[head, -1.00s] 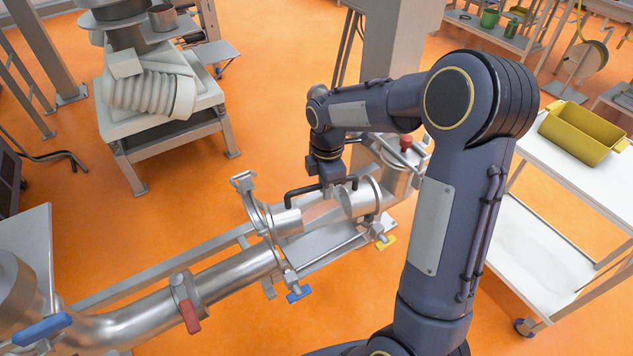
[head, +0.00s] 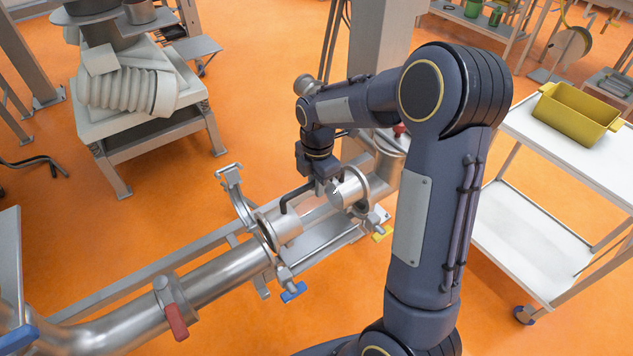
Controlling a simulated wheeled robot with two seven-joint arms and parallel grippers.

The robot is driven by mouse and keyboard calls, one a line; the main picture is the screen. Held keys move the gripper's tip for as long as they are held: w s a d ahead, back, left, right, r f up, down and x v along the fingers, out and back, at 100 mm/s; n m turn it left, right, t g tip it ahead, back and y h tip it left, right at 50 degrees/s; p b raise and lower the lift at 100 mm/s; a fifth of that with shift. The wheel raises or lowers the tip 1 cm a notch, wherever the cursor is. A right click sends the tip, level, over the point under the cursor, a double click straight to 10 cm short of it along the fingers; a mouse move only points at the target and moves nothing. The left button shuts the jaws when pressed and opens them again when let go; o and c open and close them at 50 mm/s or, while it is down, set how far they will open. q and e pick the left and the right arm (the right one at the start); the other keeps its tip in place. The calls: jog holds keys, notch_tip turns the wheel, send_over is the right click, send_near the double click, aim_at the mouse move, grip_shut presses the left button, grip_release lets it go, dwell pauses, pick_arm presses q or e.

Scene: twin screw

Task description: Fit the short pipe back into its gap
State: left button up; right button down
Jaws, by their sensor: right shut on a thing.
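The short pipe (head: 313,212), silvery, is in the gap of the steel pipe line (head: 215,281), between an end at the left and an end at the right. My right gripper (head: 312,196) reaches down from above with its dark fingers spread along the short pipe and is shut on it. I cannot tell whether the pipe's ends are flush with the line. A left clamp (head: 243,205) with a blue handle (head: 293,291) stands open. A right clamp (head: 377,216) with a yellow handle (head: 382,235) is partly hidden by my arm. My left gripper is out of view.
A white cart (head: 540,140) with a yellow bin (head: 578,112) stands at the right. A machine on a stand (head: 150,130) is at the back left. Orange floor between them is clear.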

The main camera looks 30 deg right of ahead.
aim_at(317, 203)
jog(key=shift+f+b, duration=2.2)
jog(key=shift+f, duration=1.2)
jog(key=c, duration=1.3)
grip_release()
jog(key=shift+c, duration=0.2)
jog(key=shift+f, duration=0.1)
